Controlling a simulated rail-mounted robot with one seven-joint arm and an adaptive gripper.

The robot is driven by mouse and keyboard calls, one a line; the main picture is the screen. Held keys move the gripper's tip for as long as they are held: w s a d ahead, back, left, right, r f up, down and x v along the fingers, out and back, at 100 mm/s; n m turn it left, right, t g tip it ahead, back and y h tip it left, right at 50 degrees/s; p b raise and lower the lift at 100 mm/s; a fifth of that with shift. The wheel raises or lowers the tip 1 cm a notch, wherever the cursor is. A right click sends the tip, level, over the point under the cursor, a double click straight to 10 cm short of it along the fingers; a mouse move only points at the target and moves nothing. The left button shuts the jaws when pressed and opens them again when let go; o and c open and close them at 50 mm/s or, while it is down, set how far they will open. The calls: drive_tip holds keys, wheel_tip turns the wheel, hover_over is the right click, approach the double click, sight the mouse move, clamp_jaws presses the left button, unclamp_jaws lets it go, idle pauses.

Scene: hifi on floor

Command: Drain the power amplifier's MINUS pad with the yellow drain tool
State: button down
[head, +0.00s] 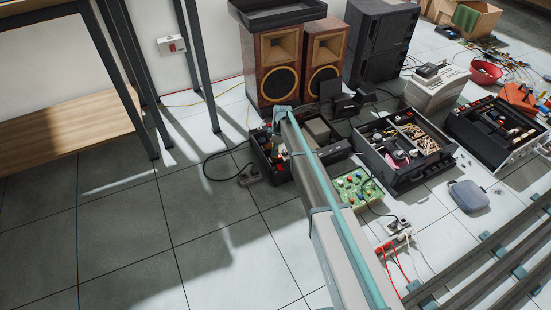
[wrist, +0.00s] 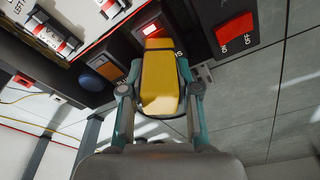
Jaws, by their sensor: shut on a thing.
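My gripper (wrist: 160,88) is shut on the yellow drain tool (wrist: 160,80), with one teal finger on each side of it. The tool's far end is at a dark panel of the power amplifier (wrist: 203,22), just below a red-lit square (wrist: 151,29). A label ending in "US" is partly covered by the tool. I cannot tell whether the tip touches a pad. In the head view the amplifier appears to be the open black box (head: 262,152) under my arm; my arm hides part of it, and the tool is not clear there.
The panel has a red ON/OFF switch (wrist: 235,32) and a blue round part (wrist: 109,71). Speakers (head: 276,65) stand behind the box. A green board (head: 352,188) and an open black case (head: 397,177) lie right of my arm. Floor at left is mostly clear.

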drive_tip(key=shift+r, duration=0.1)
drive_tip(key=shift+r+p, duration=2.7)
drive_tip(key=shift+r, duration=1.25)
